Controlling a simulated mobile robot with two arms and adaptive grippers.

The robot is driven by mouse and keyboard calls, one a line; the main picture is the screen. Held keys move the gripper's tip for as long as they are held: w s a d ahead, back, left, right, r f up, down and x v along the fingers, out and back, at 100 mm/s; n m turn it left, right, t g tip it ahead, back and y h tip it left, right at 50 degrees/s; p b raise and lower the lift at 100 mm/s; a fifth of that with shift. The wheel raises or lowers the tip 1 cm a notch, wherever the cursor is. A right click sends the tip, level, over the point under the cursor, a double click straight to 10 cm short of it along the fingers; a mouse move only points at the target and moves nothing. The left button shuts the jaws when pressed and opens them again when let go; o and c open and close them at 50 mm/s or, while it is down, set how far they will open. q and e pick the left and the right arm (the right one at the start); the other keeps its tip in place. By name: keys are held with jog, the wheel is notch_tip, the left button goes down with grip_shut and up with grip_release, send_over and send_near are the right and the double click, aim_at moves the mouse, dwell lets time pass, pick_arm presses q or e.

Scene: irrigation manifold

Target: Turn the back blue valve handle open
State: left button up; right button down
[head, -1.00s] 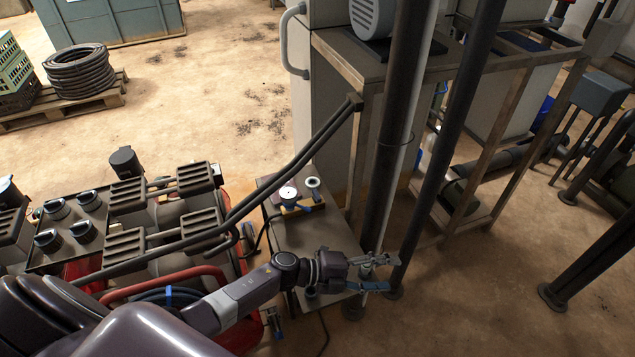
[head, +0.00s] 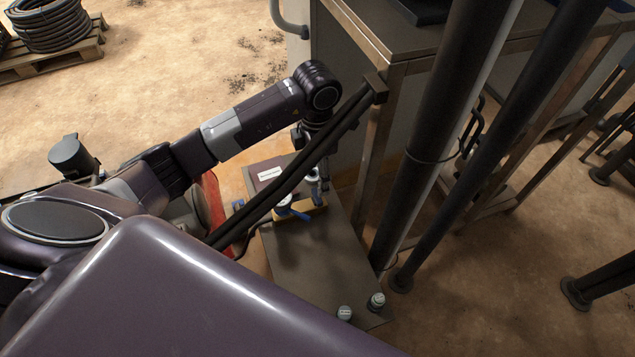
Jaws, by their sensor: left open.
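A blue valve handle (head: 291,211) sits on a small brass-coloured fitting (head: 314,214) at the back part of the grey metal table. My left arm reaches over from the left and bends down at its elbow. My left gripper (head: 317,183) points down close to the blue handle and the fitting. It is open, but dark hoses partly cover it and I cannot tell whether its fingers touch the handle. My right gripper is not in view.
Two dark hoses (head: 285,196) slant across in front of the gripper. The grey table (head: 318,268) has two small round caps at its front edge and bare room in its middle. Thick dark posts (head: 435,130) stand just right of it.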

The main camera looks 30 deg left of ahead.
aim_at(317, 196)
pick_arm(q)
jog(key=f, duration=0.6)
jog(key=shift+s+d+f, duration=0.1)
jog(key=shift+s+d, duration=0.05)
jog(key=shift+s, duration=0.05)
jog(key=shift+f, duration=0.55)
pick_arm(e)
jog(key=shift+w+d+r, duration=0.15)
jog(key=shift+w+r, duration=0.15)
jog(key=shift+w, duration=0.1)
pick_arm(q)
jog(key=c, duration=1.2)
jog(key=shift+o, duration=0.2)
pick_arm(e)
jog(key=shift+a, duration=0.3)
